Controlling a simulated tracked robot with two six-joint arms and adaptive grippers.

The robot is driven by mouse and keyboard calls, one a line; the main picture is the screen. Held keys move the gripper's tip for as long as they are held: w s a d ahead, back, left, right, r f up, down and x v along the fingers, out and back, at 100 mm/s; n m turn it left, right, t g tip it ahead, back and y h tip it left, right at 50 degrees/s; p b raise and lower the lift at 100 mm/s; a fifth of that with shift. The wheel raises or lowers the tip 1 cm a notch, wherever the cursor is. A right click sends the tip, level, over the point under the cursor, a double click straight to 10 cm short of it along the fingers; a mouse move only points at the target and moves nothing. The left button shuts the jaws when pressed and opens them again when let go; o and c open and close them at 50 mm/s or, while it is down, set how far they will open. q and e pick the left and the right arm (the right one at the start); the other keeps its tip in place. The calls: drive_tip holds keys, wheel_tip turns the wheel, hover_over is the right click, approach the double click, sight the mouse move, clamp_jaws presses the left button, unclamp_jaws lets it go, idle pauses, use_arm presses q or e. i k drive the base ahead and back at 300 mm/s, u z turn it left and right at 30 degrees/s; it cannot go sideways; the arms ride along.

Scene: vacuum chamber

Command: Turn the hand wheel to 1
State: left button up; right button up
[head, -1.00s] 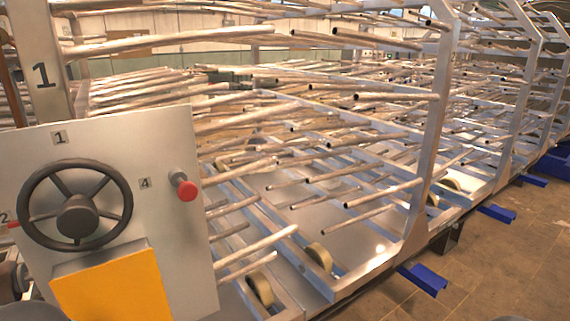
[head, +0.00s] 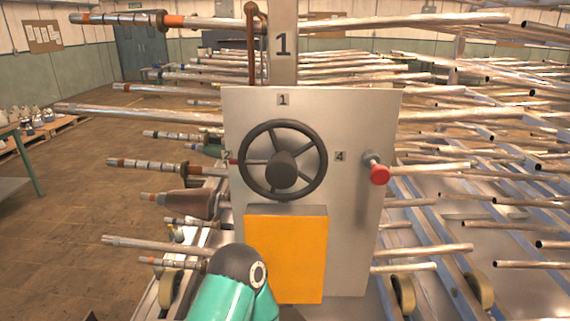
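The hand wheel (head: 322,160) is a dark ring with several spokes and a thick round hub, on the upper part of a grey upright panel (head: 360,240). A small plate with 1 (head: 283,100) is above the wheel. A plate with 4 (head: 340,156) is to its right, and a 2 (head: 227,156) is at its left edge. A short red mark (head: 234,161) shows at the wheel's left, beside the 2. A teal and dark arm link of mine is below the wheel, in front of the panel. Neither gripper shows, and nothing is seen touching the wheel.
A red knob (head: 379,174) sticks out at the panel's right. An orange plate (head: 286,258) is below the wheel. Metal tubes (head: 440,115) on a rack stick out on both sides. Open floor (head: 70,230) lies at the left.

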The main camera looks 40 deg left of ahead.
sight(283, 172)
drive_tip(key=u, duration=1.8)
drive_tip(key=i, duration=0.1)
drive_tip(key=z, duration=3.25)
drive_tip(key=k, duration=0.85)
drive_tip(key=u, duration=0.9)
drive_tip(key=i, duration=0.5)
drive_tip(key=u, duration=0.05)
